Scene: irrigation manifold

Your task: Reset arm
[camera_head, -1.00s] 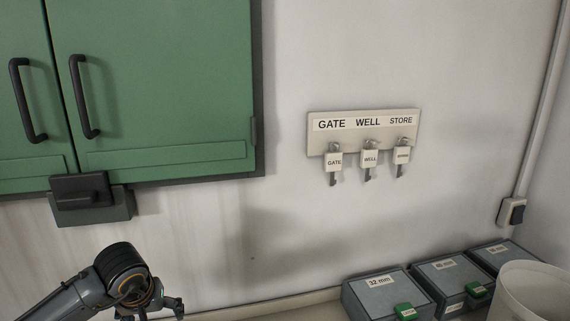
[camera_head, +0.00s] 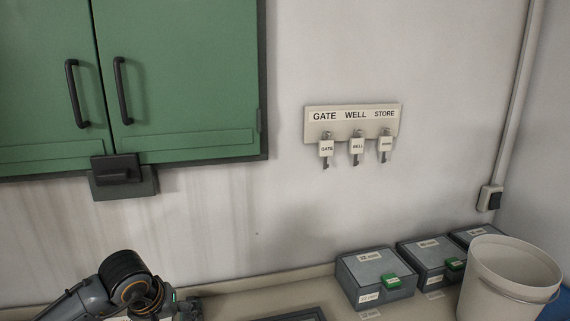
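My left arm comes in at the lower left of the head view, bent at a dark joint with an orange ring. My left gripper (camera_head: 190,308) is partly in view at the bottom, low over the counter. Its fingers are too small and cut off to tell whether they are open or shut. No object shows in it. My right arm and gripper are not in view.
A green cabinet (camera_head: 185,75) with two black handles hangs upper left, a dark latch (camera_head: 122,170) below it. A key board (camera_head: 352,124) holds three tagged keys. Grey boxes (camera_head: 375,277) with green clasps and a white bucket (camera_head: 508,280) stand right on the counter (camera_head: 265,298).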

